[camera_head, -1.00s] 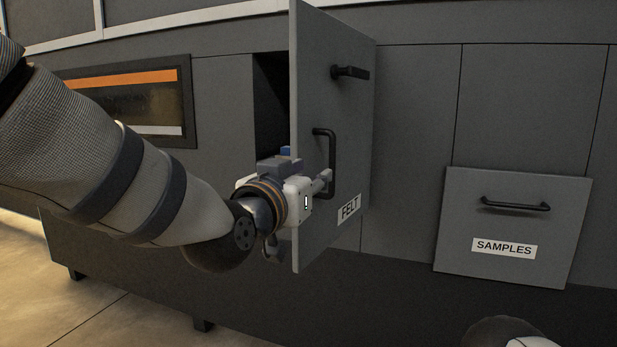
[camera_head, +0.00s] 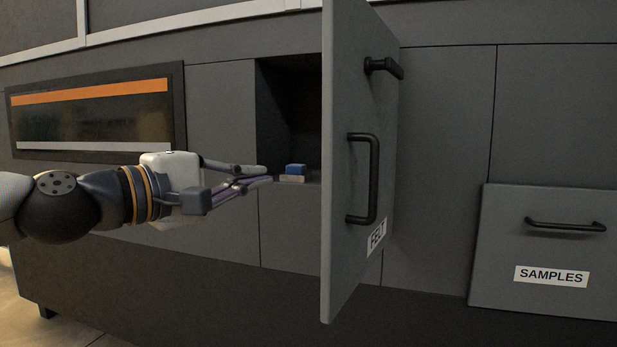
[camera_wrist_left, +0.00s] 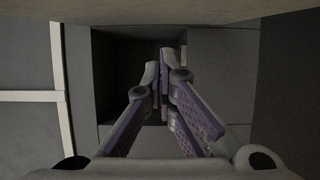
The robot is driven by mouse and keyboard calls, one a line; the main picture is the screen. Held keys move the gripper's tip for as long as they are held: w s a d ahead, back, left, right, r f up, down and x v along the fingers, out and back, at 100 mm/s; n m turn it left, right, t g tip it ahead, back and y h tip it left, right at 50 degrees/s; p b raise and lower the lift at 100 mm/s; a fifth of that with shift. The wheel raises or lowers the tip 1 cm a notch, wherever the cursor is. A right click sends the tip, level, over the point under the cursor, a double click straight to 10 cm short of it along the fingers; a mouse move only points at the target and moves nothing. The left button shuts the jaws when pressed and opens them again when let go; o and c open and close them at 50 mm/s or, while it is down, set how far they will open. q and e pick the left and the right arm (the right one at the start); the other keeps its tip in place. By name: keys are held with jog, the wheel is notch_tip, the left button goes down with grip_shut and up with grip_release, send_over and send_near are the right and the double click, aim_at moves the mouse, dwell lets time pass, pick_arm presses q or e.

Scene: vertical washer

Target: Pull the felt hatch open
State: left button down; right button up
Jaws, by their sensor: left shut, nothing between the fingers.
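The felt hatch door (camera_head: 345,270) is a grey panel standing swung out from the cabinet, with a FELT label low on its front. It carries a black vertical handle (camera_head: 372,180) and a black latch handle (camera_head: 385,68) above. The dark opening (camera_head: 288,110) behind it is exposed. My left gripper (camera_head: 270,172) is shut and empty in front of the opening, left of the door and apart from the handle. In the left wrist view its fingers (camera_wrist_left: 162,80) meet before the dark opening (camera_wrist_left: 120,60). My right gripper is not in view.
A SAMPLES panel (camera_head: 500,250) with a black handle is at the right. A dark window (camera_head: 95,110) with an orange strip is at the left.

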pick_arm(q)
jog(key=w+d, duration=0.3)
jog(key=d, duration=0.5)
jog(key=shift+w+p, duration=0.15)
jog(key=shift+p, duration=0.3)
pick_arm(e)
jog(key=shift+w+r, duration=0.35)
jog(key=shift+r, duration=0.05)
